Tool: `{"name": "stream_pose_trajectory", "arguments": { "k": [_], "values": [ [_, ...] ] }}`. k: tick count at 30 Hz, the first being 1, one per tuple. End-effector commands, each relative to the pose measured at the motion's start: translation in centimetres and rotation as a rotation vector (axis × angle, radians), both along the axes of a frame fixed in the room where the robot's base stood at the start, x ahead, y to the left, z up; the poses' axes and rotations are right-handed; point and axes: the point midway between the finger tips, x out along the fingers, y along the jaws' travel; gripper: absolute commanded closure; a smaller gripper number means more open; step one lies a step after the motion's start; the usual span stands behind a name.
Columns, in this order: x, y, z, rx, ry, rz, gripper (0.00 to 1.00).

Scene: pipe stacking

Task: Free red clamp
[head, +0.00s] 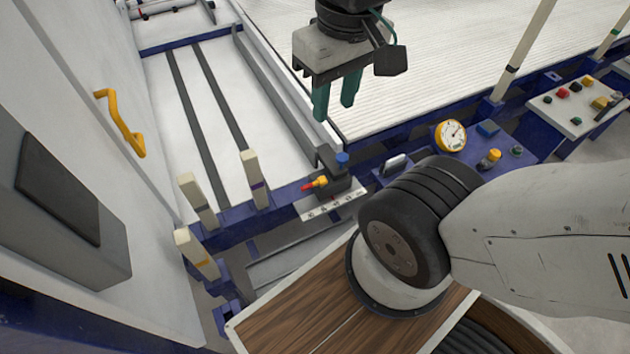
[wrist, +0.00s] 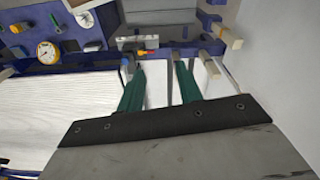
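The clamp is a dark block (head: 333,172) on the blue frame rail, with a red-tipped yellow lever (head: 316,184) on its left and a blue knob (head: 342,158) on top. The lever also shows in the wrist view (wrist: 148,51), beyond my fingertips. My gripper (head: 333,110) has two green fingers that stand apart with nothing between them. In the head view it hangs above and behind the clamp, not touching it. The wrist view shows the same gap between the fingertips (wrist: 159,65).
A white scale strip (head: 332,205) lies in front of the clamp. Cream posts (head: 255,180) stand to its left. A pressure gauge (head: 450,135) and a button panel (head: 575,105) are to the right. A yellow handle (head: 122,124) juts from the left wall. A ribbed white bed (head: 420,70) lies behind.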

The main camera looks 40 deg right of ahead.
Motion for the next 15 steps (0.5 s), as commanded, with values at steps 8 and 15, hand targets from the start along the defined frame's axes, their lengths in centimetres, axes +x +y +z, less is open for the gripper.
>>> {"name": "stream_pose_trajectory", "arguments": {
  "k": [8,15],
  "values": [
    [2.6,-1.7,-4.6,0.056,0.242,-0.130,0.65],
    [6.8,-2.6,-9.9,0.200,0.389,-0.320,0.65]
  ]
}}
